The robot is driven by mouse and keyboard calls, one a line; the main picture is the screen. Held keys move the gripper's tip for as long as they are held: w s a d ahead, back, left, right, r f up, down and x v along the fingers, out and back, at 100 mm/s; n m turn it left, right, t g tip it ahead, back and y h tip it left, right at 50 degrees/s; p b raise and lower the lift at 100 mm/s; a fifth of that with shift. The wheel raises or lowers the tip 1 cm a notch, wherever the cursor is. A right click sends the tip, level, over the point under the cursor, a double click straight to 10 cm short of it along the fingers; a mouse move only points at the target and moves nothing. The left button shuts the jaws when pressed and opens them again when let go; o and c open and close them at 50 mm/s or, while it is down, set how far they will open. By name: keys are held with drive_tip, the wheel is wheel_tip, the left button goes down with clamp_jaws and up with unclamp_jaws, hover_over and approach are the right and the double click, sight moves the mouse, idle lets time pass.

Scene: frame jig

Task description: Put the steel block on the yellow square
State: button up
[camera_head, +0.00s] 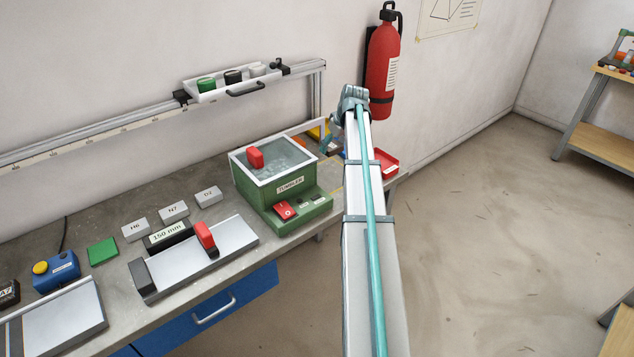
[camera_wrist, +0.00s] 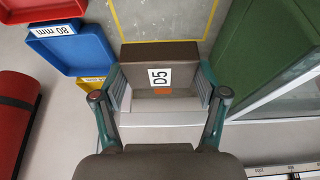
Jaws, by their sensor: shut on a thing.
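In the wrist view my gripper (camera_wrist: 160,95) is shut on a dark grey-brown block (camera_wrist: 160,55) labelled D5, with one pad on each side of it. A yellow outlined square (camera_wrist: 118,22) on the grey bench top shows beyond the block. The block hides part of its near edge; whether the block touches the bench I cannot tell.
Blue (camera_wrist: 70,50), red (camera_wrist: 40,10) and yellow (camera_wrist: 92,88) trays lie left of the square. The green tumbler (camera_head: 290,182) stands close on its other side. A fire extinguisher (camera_head: 382,75) hangs behind. Labelled grey blocks (camera_head: 172,212) stand farther left on the bench.

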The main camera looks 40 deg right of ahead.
sight(328, 174)
drive_tip(key=shift+a, duration=0.25)
drive_tip(key=shift+a+f, duration=0.1)
drive_tip(key=shift+f, duration=0.3)
drive_tip(key=shift+f+p, duration=1.25)
drive_tip(key=shift+f, duration=3.3)
drive_tip(key=shift+f, duration=0.2)
drive_tip(key=o, duration=1.8)
drive_tip(key=b+v, duration=0.2)
drive_tip(key=v, duration=1)
drive_tip(key=shift+s+r, duration=0.1)
drive_tip(key=shift+r, duration=0.05)
